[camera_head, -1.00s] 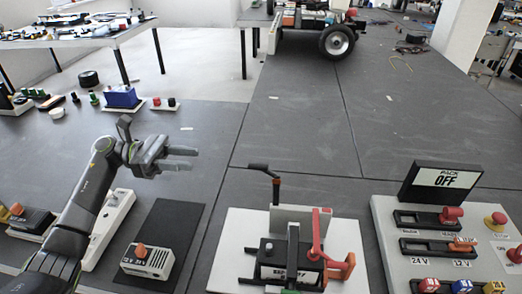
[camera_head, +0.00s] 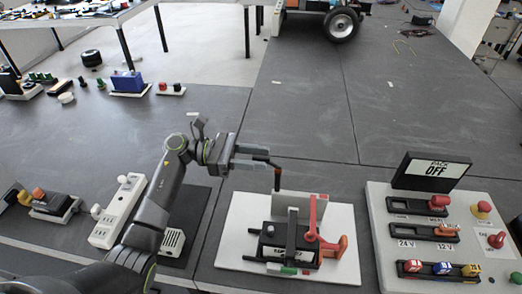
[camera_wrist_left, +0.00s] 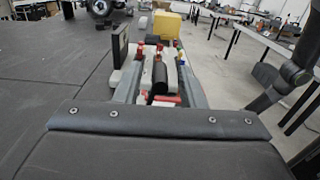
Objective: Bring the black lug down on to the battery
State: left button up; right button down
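The battery (camera_head: 268,250) is a dark box strapped on a white board (camera_head: 235,225), with a grey bar over it. The black lug (camera_head: 277,183) stands up behind the battery on a dark stem with an orange collar. Its dark handle sticks out to the left. My left gripper (camera_head: 264,158) is at that handle, with its fingers pointing right. In the left wrist view the fingers (camera_wrist_left: 160,85) are spread, and a dark cylinder (camera_wrist_left: 159,76), seemingly the handle, lies between them with gaps at both sides. My right gripper is not in view.
A red lever (camera_head: 314,218) and an orange part (camera_head: 342,246) stand right of the battery. A switch panel (camera_head: 385,235) with a "PACK OFF" sign (camera_head: 430,172) is further right. A white charger-like box (camera_head: 172,242) is beneath my left arm.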

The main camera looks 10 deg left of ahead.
pick_arm(q)
jog(key=shift+d, duration=0.65)
grip_shut()
